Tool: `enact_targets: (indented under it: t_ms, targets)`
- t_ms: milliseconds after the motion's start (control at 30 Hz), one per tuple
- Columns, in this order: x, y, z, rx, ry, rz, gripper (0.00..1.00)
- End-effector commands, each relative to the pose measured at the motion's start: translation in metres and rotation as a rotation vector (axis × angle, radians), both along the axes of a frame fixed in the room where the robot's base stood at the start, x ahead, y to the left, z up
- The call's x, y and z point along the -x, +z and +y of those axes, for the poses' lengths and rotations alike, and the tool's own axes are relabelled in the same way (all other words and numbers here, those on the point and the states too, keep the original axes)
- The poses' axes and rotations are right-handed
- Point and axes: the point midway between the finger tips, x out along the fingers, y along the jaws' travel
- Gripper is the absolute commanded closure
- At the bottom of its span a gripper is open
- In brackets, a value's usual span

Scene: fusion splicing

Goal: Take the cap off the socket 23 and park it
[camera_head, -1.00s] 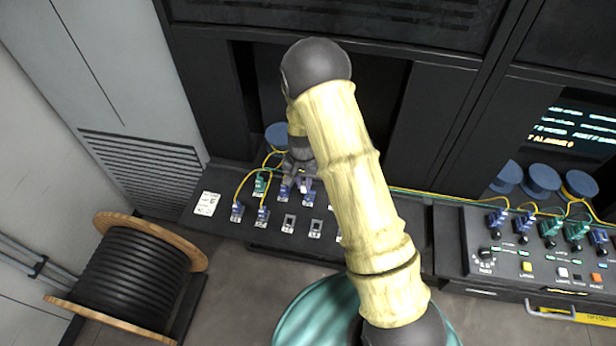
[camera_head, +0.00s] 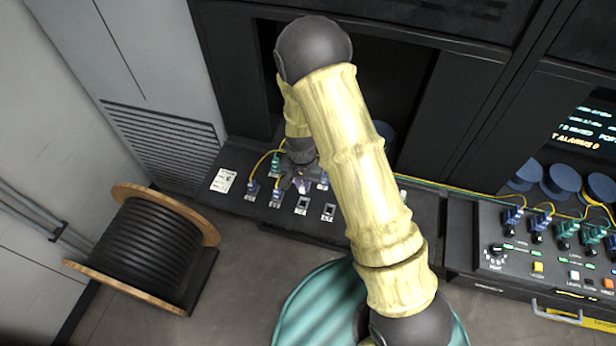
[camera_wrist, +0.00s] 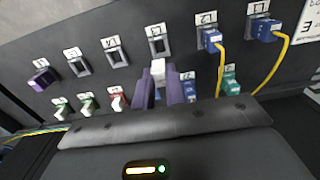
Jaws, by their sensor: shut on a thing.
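My gripper (camera_wrist: 158,86) shows two purple fingers in the wrist view, shut on a small pale cap (camera_wrist: 158,68). In the head view my gripper (camera_head: 302,186) is low over the sloped socket panel, just behind its front row. The fingers point at an empty, dark socket (camera_wrist: 158,46) in that row; whether the cap touches it I cannot tell. The socket numbers are too small to read surely, so I cannot pick out socket 23. A purple cap or plug (camera_wrist: 42,78) sits in the socket at the far left of the wrist view.
Blue plugs with yellow cables (camera_wrist: 210,38) fill sockets right of my fingers. Green and red plugs (camera_wrist: 87,104) stand in the other row. Empty sockets (camera_wrist: 117,53) lie to the left. A cable drum (camera_head: 150,245) and a control panel (camera_head: 560,250) flank the arm.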

Motion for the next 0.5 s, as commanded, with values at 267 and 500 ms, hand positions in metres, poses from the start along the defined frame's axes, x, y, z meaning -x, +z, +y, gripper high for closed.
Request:
enact_targets:
  t_ms: [267, 500]
  targets:
    - [0.002, -0.024, 0.001, 0.0, 0.0, 0.0, 1.0]
    - [0.001, -0.043, 0.001, 0.0, 0.0, 0.0, 1.0]
